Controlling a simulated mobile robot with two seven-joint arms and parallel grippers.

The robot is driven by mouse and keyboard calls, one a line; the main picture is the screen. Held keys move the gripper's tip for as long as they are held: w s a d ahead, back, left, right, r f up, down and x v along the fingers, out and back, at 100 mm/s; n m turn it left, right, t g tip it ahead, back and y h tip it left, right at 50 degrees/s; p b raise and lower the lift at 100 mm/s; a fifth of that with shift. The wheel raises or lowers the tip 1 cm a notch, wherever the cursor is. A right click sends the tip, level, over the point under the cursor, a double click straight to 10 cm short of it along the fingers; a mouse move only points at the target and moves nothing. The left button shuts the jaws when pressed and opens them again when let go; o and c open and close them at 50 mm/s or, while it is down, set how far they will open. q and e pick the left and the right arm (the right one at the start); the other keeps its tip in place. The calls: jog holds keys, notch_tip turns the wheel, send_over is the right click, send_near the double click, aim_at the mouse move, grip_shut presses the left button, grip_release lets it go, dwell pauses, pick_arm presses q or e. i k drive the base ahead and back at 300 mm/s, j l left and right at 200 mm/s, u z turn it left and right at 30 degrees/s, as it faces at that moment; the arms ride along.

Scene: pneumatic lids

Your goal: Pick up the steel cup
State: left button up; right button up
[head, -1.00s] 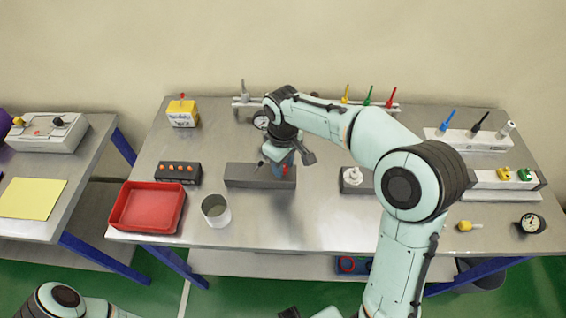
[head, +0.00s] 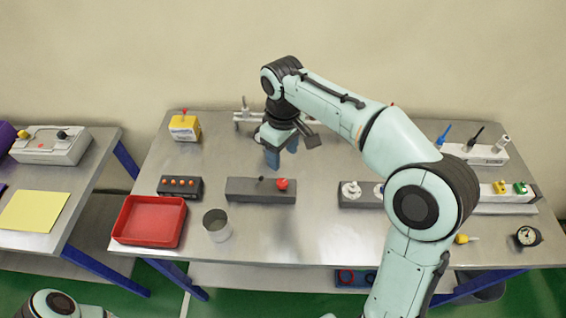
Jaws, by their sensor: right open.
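The steel cup (head: 217,226) stands upright near the front edge of the metal table (head: 330,235), just right of the red tray. Its open top faces up. My right gripper (head: 273,157) hangs above the table, behind and to the right of the cup, over the back of the grey block with the red knob. It is apart from the cup, open, with nothing seen between its blue fingers. Of my left arm only a link shows at the lower left; its gripper is out of the picture.
The red tray (head: 150,219) lies close to the cup's left. A grey block with a red knob (head: 262,190) lies behind it to the right, and a dark box with orange buttons (head: 180,187) behind the tray. The table right of the cup is clear.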

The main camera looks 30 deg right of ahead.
aim_at(217, 223)
jog(key=k, duration=1)
